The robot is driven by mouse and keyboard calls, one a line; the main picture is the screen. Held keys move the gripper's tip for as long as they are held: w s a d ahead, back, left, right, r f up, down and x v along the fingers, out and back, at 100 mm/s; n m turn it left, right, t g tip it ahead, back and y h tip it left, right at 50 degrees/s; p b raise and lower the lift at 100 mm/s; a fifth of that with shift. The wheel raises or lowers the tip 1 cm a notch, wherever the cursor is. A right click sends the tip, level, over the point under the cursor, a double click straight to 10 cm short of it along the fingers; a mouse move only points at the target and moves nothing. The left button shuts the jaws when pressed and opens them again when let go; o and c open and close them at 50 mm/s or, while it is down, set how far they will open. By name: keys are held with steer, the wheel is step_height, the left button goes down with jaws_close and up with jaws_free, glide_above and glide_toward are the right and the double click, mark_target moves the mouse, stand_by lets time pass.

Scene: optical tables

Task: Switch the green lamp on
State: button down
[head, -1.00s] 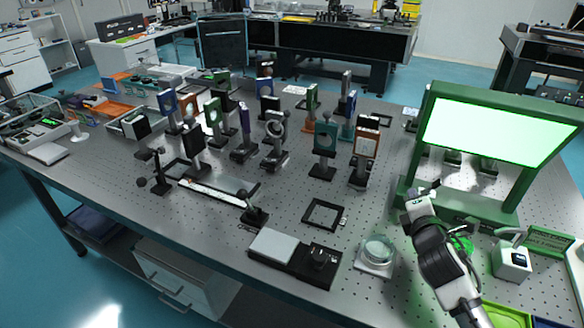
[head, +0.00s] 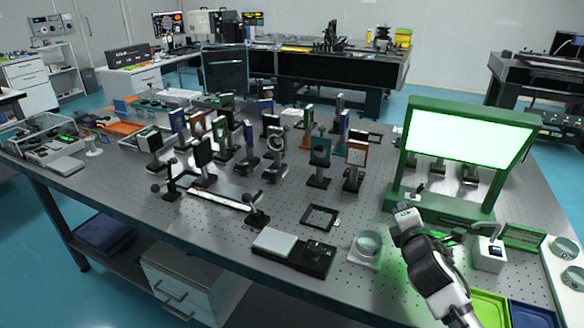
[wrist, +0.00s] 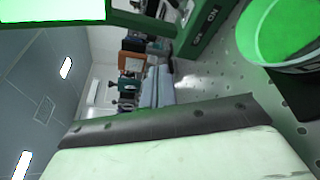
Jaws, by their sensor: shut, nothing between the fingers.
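The green lamp is a green frame (head: 398,165) with a bright, lit panel (head: 462,137) along its top, standing on the right of the optical table. Its glowing panel edge (wrist: 50,10) shows at the upper left of the wrist view. Its green base (wrist: 208,28) there bears white lettering that seems to read ON. My gripper (head: 412,198) is at the front left of the lamp base, shut and empty. The switch itself is not clear.
A round glass dish (head: 368,243) stands left of my arm. A small white device (head: 489,253) stands to its right, with a green tray (head: 488,308) in front. Several optical mounts crowd the table's middle. A black square frame (head: 320,217) lies between.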

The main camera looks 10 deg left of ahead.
steer(key=a+r+y, duration=0.3)
steer(key=a+r, duration=0.1)
steer(key=a, duration=0.5)
steer(key=a+r+n+y+b, duration=0.1)
steer(key=a+r+y, duration=0.2)
steer(key=a, duration=0.6)
steer(key=a+r+n+t+y, duration=0.1)
steer(key=a+r+y, duration=0.3)
steer(key=a, duration=0.4)
steer(key=shift+s+a+r+y+b, duration=0.3)
steer(key=shift+a+r+y+b, duration=0.05)
steer(key=shift+a+y, duration=0.05)
